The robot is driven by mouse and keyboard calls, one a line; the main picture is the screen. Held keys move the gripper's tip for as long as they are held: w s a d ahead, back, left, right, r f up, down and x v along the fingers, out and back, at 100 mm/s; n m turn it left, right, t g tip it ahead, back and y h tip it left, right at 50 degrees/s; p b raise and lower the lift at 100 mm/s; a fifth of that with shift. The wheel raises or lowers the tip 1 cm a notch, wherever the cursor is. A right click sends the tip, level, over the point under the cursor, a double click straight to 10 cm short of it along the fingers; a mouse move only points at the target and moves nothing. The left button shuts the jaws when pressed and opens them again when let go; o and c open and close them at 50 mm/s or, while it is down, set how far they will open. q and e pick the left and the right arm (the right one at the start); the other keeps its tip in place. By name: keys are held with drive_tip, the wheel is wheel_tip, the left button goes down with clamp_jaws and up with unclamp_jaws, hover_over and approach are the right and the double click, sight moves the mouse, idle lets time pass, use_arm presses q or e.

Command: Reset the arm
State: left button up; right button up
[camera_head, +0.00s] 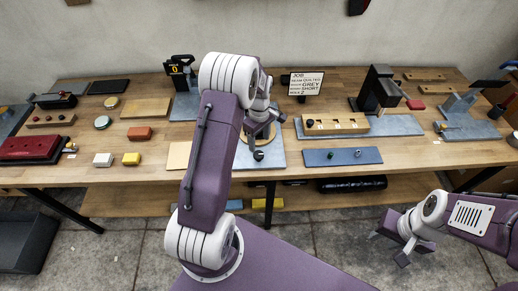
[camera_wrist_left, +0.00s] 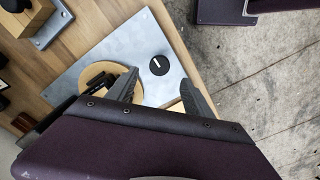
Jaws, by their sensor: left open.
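My left gripper (camera_head: 262,128) is over the middle of the workbench, above a grey metal plate (camera_head: 275,160). In the left wrist view, its two dark fingers (camera_wrist_left: 158,95) are spread with nothing held between them. A black round knob (camera_wrist_left: 159,65) with a white line sits on the plate (camera_wrist_left: 125,50) beyond the fingertips. A round wooden piece (camera_wrist_left: 97,74) lies beside it, partly hidden by a finger and a dark part. No separate arm fixture can be told for certain. My right gripper (camera_head: 388,248) is open and empty over the floor, in front of the bench at the right.
The wooden workbench (camera_head: 330,85) holds a job sign (camera_head: 302,84), a wooden holed block (camera_head: 335,123), a blue plate (camera_head: 342,157), a black press-like device (camera_head: 378,88) and a red tray (camera_head: 30,148). Concrete floor (camera_head: 340,215) is open before the bench.

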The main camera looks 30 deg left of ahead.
use_arm(q)
drive_tip(key=shift+a+r, duration=0.1)
drive_tip(key=shift+r, duration=0.25)
drive_tip(key=s+d+r+m+t+b, duration=0.1)
drive_tip(key=s+d+r+m, duration=0.3)
drive_tip(key=d+r, duration=0.35)
drive_tip(key=s+d+f+m, duration=0.1)
drive_tip(key=s+m, duration=0.4)
drive_tip(key=s, duration=0.1)
drive_tip(key=s+d+f+m, duration=0.2)
drive_tip(key=s+m, duration=0.4)
drive_tip(key=s, duration=0.1)
drive_tip(key=shift+s+f, duration=0.15)
drive_tip(key=shift+f, duration=0.05)
drive_tip(key=shift+s, duration=0.15)
